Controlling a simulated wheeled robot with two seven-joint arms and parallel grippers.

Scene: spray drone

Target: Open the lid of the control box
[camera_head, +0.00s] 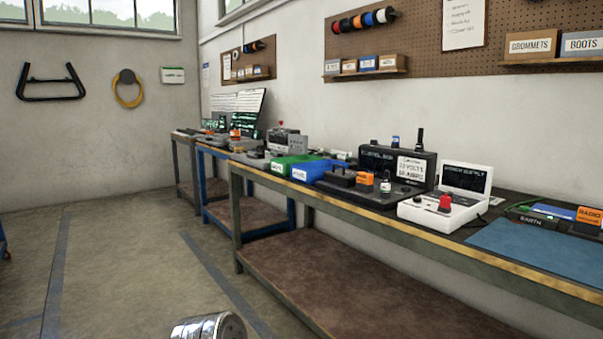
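A black box with a low base (345,192) stands on the long bench, right of the middle of the view. A dark upright panel (372,162) stands at its back, with faint lettering and a white label (411,168). The lettering is too small to read surely, so I cannot tell for certain that this is the control box. An orange block (365,179) and a small white-topped part sit at the base. Neither of my grippers is in view, and nothing is seen touching the box.
A white unit with a red knob (445,204) stands right of the black box. Blue (312,172) and green bins stand left. A blue mat (530,248) lies at the near right of the bench (410,232).

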